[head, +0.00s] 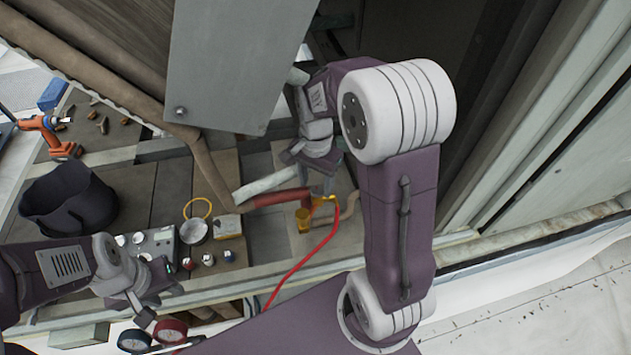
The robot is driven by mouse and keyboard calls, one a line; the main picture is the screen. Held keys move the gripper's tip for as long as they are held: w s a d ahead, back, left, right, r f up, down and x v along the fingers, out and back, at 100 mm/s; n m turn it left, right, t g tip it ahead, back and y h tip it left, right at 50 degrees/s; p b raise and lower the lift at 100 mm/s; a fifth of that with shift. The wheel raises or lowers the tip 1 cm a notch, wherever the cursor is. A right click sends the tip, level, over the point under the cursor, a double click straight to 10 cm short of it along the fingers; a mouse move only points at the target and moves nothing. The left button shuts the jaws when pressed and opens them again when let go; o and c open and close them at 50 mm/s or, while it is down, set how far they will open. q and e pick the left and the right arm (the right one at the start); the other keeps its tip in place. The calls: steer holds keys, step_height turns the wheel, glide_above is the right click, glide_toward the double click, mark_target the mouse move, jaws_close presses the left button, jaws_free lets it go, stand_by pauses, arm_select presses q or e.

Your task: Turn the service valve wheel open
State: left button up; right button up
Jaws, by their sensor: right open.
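My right gripper (316,166) hangs in the upper middle, open, just above a brass fitting (323,203) at the end of a red pipe (280,198). A red hose (305,262) runs down from this fitting. I cannot make out a valve wheel clearly; the gripper and its arm cover part of this spot. I cannot tell whether the fingers touch anything. My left gripper (158,303) is at the lower left, above two round gauges, a black one (134,341) and a red one (170,331). Its jaw gap is unclear.
A grey panel (235,60) hangs beside my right gripper. A tall metal wall (560,130) bounds the right side.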

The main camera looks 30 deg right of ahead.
steer(key=shift+s+f, duration=0.15)
steer(key=shift+s, duration=0.35)
steer(key=shift+w, duration=0.25)
steer(key=c, duration=0.7)
jaws_close()
arm_select(q)
steer(key=shift+s+r, duration=0.1)
steer(key=shift+s, duration=0.2)
